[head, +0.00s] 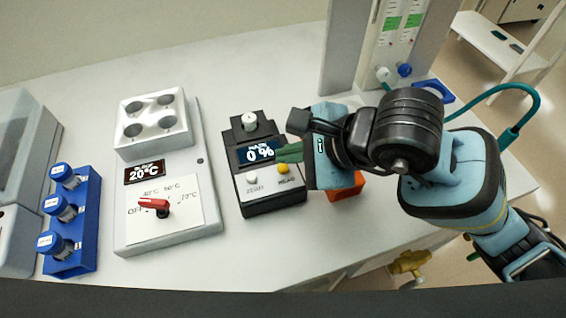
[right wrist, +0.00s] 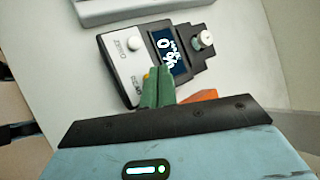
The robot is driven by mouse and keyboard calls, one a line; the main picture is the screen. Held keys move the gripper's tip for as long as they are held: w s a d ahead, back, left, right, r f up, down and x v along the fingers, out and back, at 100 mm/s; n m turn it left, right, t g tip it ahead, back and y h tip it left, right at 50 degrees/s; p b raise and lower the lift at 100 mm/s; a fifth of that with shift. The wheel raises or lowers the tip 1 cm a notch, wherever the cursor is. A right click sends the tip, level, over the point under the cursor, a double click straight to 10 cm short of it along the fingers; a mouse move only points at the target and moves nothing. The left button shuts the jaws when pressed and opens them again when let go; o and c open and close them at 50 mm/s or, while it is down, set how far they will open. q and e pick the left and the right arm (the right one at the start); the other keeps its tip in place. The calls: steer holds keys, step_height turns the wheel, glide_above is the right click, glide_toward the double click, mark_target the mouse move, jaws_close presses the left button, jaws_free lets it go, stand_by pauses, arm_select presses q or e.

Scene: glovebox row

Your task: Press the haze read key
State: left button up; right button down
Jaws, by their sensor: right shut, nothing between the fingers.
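The haze meter (head: 262,190) is a black box with a dark display reading 0 %. On its front plate are a white key (head: 251,179) labelled ZERO and a yellow key (head: 283,168), labelled READ as far as I can make out. My right gripper (head: 279,155) is shut and empty, its green fingertips over the display's right edge, just behind the yellow key in the head view. In the right wrist view the fingertips (right wrist: 158,72) partly hide the yellow key (right wrist: 146,76). I cannot tell whether they touch the meter. My left gripper is out of view.
A white heater block (head: 168,238) with a red knob stands left of the meter. A blue rack (head: 88,243) with blue-capped vials is further left. An orange object (head: 347,187) lies right of the meter, partly behind my gripper. The front counter is clear.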

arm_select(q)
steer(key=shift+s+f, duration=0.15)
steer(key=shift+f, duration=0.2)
arm_select(e)
steer(key=shift+f, duration=0.45)
arm_select(q)
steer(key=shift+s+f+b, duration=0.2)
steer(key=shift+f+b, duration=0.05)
steer(key=shift+b, duration=0.2)
arm_select(e)
steer(key=shift+f, duration=0.4)
steer(key=shift+r, duration=0.1)
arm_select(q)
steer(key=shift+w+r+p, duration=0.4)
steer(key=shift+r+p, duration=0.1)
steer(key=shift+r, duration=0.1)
arm_select(e)
steer(key=shift+r, duration=0.75)
arm_select(q)
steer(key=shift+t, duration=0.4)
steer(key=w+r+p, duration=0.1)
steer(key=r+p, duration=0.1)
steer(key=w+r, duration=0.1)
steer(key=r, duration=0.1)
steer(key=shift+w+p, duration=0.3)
steer(key=shift+p, duration=0.1)
arm_select(e)
step_height(320, 180, up, 5)
steer(key=shift+r, duration=0.1)
